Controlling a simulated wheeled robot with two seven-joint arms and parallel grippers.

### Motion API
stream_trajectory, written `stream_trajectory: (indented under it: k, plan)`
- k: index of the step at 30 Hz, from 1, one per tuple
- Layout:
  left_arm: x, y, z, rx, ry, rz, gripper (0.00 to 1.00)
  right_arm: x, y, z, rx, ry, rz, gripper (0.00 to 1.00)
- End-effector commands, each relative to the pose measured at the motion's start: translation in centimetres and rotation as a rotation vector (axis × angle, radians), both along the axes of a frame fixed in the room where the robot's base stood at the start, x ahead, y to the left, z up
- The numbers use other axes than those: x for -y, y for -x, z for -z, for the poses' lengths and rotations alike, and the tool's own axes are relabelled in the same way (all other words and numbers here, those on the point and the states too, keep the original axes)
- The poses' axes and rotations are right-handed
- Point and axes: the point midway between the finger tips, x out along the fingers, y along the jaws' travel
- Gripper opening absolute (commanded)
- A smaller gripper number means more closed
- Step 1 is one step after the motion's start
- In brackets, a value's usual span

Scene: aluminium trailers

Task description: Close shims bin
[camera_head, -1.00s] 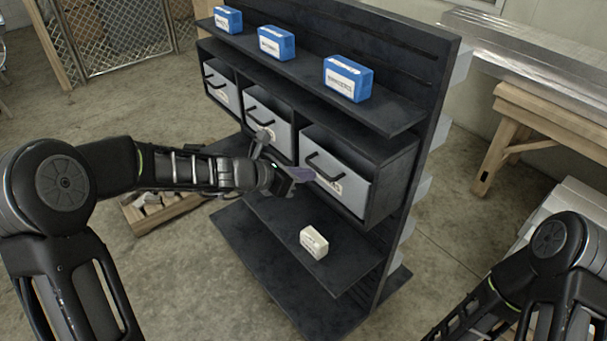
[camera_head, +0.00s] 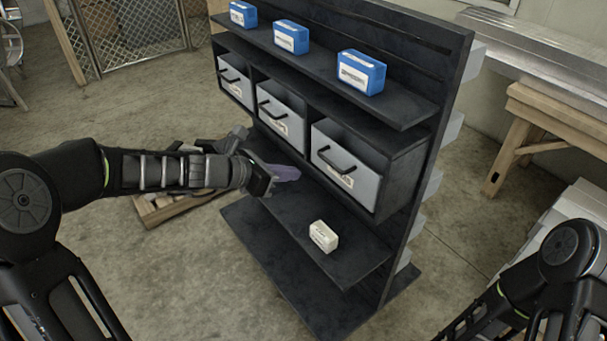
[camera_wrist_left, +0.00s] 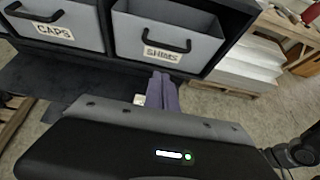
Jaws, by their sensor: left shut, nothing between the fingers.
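The shims bin (camera_head: 352,178) is the rightmost of three grey bins in the black shelf unit. Its front sits roughly level with the unit's face; I cannot tell whether a small gap remains. In the left wrist view its SHIMS label and black handle show on the bin front (camera_wrist_left: 185,42). My left gripper (camera_head: 288,173) is shut and empty, its purple fingers pointing right, below and left of the shims bin and apart from it. The fingers also show in the left wrist view (camera_wrist_left: 163,90), just below the SHIMS label. My right gripper is out of view.
The caps bin (camera_wrist_left: 55,28) and another grey bin (camera_head: 234,82) stand left of it. Blue boxes (camera_head: 361,73) line the shelf above. A white box (camera_head: 323,236) sits on the lower shelf. A wooden bench (camera_head: 555,115) stands at right.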

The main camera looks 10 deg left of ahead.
Motion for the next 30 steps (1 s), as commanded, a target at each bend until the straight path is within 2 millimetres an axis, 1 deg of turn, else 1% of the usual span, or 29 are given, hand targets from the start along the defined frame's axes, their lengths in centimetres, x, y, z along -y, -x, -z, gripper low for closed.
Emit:
stream_trajectory:
  k: [1,6,24,26,28,29,30]
  plan:
    - [-0.5,0.5,-0.8,0.003,-0.002,-0.002,0.00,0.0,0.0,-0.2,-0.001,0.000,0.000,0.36]
    - [-1.3,1.5,-1.8,0.000,-0.001,-0.001,0.00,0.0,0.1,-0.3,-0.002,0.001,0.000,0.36]
    - [-1.5,1.7,-1.9,0.007,-0.013,0.007,0.00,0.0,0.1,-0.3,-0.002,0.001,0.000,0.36]
    - [-1.8,1.6,-1.8,0.026,-0.045,0.015,0.00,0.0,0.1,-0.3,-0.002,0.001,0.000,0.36]
    - [-2.6,1.4,-1.1,0.063,-0.141,0.037,0.00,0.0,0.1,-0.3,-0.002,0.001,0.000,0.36]
    - [-3.1,1.5,-0.4,0.080,-0.209,0.058,0.00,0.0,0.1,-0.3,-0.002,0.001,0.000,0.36]
    - [-3.9,1.8,0.8,0.106,-0.323,0.100,0.00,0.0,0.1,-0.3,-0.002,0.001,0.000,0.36]
